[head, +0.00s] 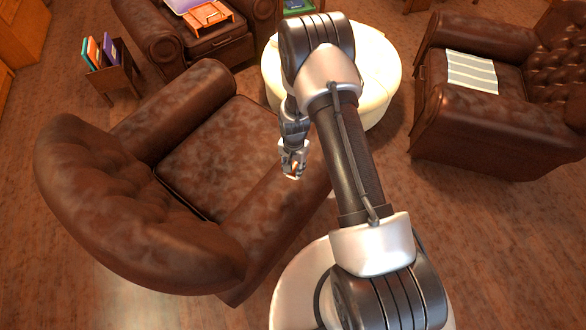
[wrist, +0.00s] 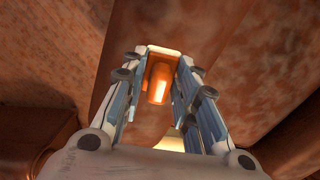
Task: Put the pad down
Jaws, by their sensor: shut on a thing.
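My gripper (head: 292,172) hangs from the arm in the middle of the head view, over the arm of the near brown armchair. In the wrist view my gripper (wrist: 161,58) is shut on a small orange piece with a bright face, which I take to be the pad (wrist: 158,84). It sits between the two fingers near their tips. In the head view the pad shows only as a small pale and orange spot, mostly hidden by the fingers. I cannot tell whether it touches the leather below.
The brown armchair (head: 225,150) has a bare seat. A round cream ottoman (head: 385,75) stands behind my arm. A striped cloth (head: 472,72) lies on the right chair. An orange tray (head: 207,16) lies on the back chair. A small book rack (head: 108,82) stands at left.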

